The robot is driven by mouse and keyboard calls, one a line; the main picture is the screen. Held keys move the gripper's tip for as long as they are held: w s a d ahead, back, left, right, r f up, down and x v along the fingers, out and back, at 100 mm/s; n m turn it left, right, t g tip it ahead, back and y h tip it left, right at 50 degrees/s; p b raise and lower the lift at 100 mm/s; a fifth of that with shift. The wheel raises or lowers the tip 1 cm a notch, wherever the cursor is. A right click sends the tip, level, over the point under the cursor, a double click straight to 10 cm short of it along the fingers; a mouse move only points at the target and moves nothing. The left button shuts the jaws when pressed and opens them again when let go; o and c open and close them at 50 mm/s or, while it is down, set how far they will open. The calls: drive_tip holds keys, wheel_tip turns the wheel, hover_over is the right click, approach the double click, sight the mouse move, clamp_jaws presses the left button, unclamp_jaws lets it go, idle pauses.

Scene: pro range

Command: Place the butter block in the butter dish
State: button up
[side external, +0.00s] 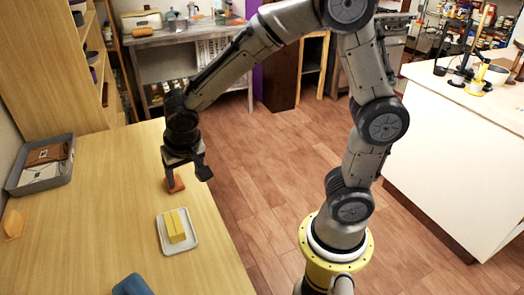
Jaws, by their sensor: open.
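The yellow butter block (176,226) sits on a small white rectangular dish (189,247) on the wooden table. A line runs along the butter's top, and I cannot tell whether it is one piece or two. My gripper (188,174) is open, farther back on the table than the dish and apart from the butter. It points down just above a small orange-brown object (174,184). I cannot tell whether a finger touches that object.
A grey tray (42,183) with brown and white items stands at the table's left. An orange piece (14,223) lies near the left edge. A blue object (132,285) is at the front. The wooden table (90,235) is clear left of the dish.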

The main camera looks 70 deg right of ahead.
drive_tip(key=s+d+r+n+t+y, duration=0.1)
drive_tip(key=s+d+r+n, duration=0.1)
drive_tip(key=s+r, duration=0.3)
drive_tip(key=s+d+r+n+t+y, duration=0.1)
drive_tip(key=s+r+n, duration=0.3)
drive_tip(key=s, duration=1)
drive_tip(key=shift+d+r+n+y, duration=0.4)
drive_tip(key=shift+d+n, duration=0.1)
drive_tip(key=shift+n, duration=0.1)
